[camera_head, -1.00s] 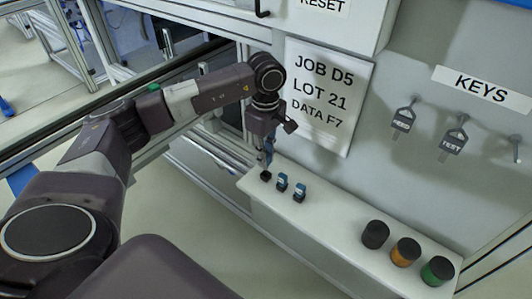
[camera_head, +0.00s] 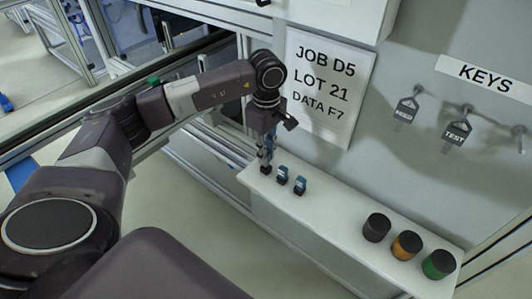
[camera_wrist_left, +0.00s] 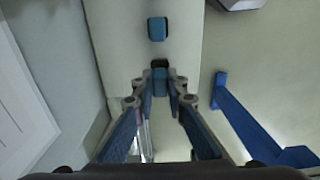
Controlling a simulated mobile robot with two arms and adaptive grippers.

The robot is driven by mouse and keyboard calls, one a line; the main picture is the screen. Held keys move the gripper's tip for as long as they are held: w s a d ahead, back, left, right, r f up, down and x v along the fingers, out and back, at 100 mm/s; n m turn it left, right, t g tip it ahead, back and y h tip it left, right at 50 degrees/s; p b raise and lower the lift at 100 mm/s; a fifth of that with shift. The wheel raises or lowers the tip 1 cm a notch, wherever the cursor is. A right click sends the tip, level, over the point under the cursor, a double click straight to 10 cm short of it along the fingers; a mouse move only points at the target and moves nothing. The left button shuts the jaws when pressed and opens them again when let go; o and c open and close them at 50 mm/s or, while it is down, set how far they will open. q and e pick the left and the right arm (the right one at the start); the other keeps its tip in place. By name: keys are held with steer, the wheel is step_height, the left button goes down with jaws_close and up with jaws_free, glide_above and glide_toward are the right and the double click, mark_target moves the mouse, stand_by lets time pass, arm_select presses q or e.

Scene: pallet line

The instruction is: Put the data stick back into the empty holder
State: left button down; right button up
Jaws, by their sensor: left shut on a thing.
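My left gripper (camera_head: 267,160) is shut on the blue data stick (camera_wrist_left: 160,83), which shows between its fingertips in the left wrist view. It is at the black holder (camera_head: 265,169) at the left end of the white shelf. The holder's dark top (camera_wrist_left: 159,64) also shows beside the stick in the wrist view. I cannot tell whether the stick is inside the holder or just above it. Two other blue sticks, a nearer one (camera_head: 282,174) and a farther one (camera_head: 300,185), stand in a row to the right. My right gripper is not in view.
The white shelf (camera_head: 335,226) also carries a black jar (camera_head: 376,228), an orange jar (camera_head: 406,246) and a green jar (camera_head: 438,265). A sign (camera_head: 327,85) and hanging keys (camera_head: 457,132) are on the wall behind. The shelf between sticks and jars is clear.

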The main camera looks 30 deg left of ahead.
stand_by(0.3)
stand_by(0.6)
arm_select(q)
steer(key=shift+f+b, duration=0.35)
steer(key=shift+b, duration=0.15)
stand_by(0.5)
steer(key=shift+f+b, duration=0.7)
steer(key=shift+b, duration=0.2)
stand_by(1.2)
steer(key=c, duration=1.3)
jaws_free()
steer(key=shift+r, duration=0.2)
